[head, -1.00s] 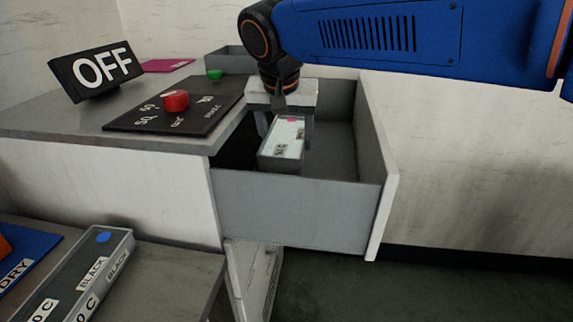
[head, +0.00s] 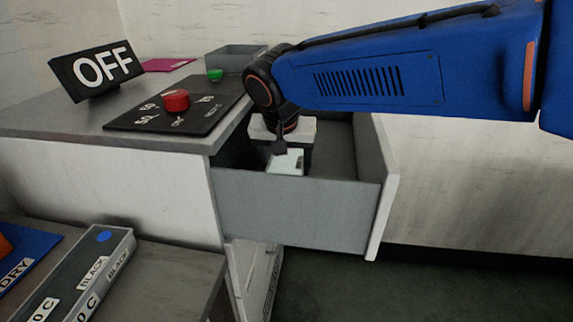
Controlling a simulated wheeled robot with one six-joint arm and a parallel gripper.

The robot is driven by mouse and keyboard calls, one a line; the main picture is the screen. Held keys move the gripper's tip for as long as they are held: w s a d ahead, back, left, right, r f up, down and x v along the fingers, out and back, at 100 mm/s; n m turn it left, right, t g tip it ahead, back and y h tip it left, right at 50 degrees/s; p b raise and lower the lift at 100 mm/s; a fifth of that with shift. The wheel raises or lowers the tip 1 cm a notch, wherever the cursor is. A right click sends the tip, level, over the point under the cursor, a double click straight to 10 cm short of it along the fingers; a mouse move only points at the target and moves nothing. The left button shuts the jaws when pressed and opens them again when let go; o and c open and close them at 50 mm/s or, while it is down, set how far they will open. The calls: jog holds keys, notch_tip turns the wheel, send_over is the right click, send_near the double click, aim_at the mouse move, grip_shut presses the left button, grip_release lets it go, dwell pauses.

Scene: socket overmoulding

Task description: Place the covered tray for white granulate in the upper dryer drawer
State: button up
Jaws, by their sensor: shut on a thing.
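The upper dryer drawer (head: 297,212) is pulled out, with grey walls and an open top. My gripper (head: 279,150) points down inside it, near its left part. It is shut on the covered tray (head: 290,161), whose pale lid shows just above the drawer's front wall. The front wall hides the tray's lower part, so I cannot tell whether it touches the drawer floor. My gripper's fingers are partly hidden.
The dryer top holds a black panel with a red knob (head: 175,100) and a green button (head: 215,75), an OFF sign (head: 96,70) and an empty grey tray (head: 235,59). A tray labelled BLACK (head: 85,275) lies lower left. The drawer's right part is free.

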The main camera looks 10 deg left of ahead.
jog(key=o, duration=1.2)
jog(key=shift+f, duration=0.1)
jog(key=v, duration=1.2)
jog(key=shift+w, duration=0.1)
